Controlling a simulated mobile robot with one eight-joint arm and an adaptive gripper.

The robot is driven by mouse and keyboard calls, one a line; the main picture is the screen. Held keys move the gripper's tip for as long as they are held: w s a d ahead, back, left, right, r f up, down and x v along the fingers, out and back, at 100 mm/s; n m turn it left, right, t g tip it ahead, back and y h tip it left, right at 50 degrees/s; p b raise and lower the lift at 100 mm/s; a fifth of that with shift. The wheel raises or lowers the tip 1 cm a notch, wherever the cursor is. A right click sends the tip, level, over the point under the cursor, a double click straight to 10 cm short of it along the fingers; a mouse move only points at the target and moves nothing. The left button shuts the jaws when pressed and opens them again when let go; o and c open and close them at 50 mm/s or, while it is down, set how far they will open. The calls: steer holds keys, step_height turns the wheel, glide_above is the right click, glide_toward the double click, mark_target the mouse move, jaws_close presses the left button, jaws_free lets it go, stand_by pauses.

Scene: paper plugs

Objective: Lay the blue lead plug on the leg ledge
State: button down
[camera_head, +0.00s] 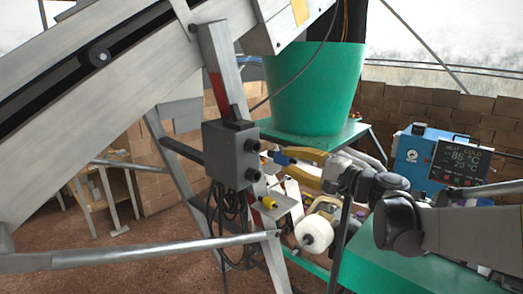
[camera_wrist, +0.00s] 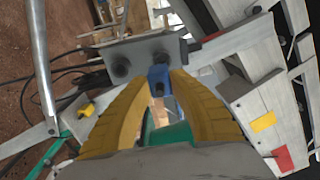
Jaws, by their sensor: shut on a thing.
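My gripper (camera_head: 291,160) is shut on the blue lead plug (camera_head: 281,158), which sticks out past the yellow fingertips. In the wrist view the plug (camera_wrist: 158,77) sits between the two fingertips, in front of the grey socket box (camera_wrist: 138,50). In the head view the plug is just right of that box (camera_head: 228,158), held in the air. A small pale ledge (camera_head: 284,207) on the slanted metal leg is below the gripper. A yellow plug (camera_head: 268,202) lies on it, and also shows at left in the wrist view (camera_wrist: 87,110).
A large green bucket (camera_head: 315,90) stands on a green table close behind my gripper. Black cables (camera_head: 232,215) hang below the socket box. A white roll (camera_head: 314,233) is below my gripper. A blue unit with a display (camera_head: 410,155) stands at right.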

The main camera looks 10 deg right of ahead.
step_height(320, 180, down, 21)
steer(key=b, duration=1.7)
steer(key=shift+f, duration=0.15)
steer(key=shift+w+d, duration=0.1)
steer(key=w+d+b, duration=0.2)
steer(key=w+d, duration=0.9)
steer(key=d, duration=0.4)
steer(key=shift+w+d, duration=0.2)
steer(key=shift+d, duration=0.2)
stand_by(0.5)
